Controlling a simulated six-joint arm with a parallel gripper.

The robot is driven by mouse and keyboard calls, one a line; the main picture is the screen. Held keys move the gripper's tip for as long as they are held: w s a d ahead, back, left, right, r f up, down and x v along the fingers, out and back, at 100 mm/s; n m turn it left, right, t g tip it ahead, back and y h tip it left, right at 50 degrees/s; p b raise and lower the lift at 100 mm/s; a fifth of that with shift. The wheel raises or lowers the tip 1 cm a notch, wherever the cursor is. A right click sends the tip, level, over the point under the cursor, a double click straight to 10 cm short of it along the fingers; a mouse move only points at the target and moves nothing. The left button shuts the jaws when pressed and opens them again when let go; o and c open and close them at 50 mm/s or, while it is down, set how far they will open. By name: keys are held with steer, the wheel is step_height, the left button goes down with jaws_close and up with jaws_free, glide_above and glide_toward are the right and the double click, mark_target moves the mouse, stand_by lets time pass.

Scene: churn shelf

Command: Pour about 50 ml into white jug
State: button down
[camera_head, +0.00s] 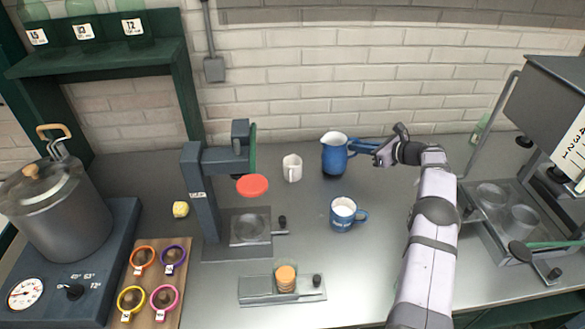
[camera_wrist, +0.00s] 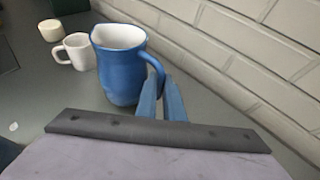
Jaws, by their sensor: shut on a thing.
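A blue jug (camera_head: 334,155) with a pale inside stands upright at the back middle of the counter; its handle faces right. It also shows in the wrist view (camera_wrist: 119,72). My gripper (camera_head: 358,145) reaches in from the right and is shut on the blue jug's handle; its blue fingers show in the wrist view (camera_wrist: 162,82). I cannot tell whether the jug's base touches the counter. The small white jug (camera_head: 291,168) stands upright left of the blue jug, apart from it. It also shows in the wrist view (camera_wrist: 76,50). Its contents are not visible.
A blue mug (camera_head: 342,216) with a pale top stands in front of the blue jug. A dark press stand with a red disc (camera_head: 252,186) is left of the white jug. A machine (camera_head: 540,110) stands at right. The brick wall (camera_head: 350,75) is close behind.

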steer(key=shift+d+f+b, duration=0.15)
steer(key=shift+f+b, duration=0.1)
steer(key=shift+b, duration=0.6)
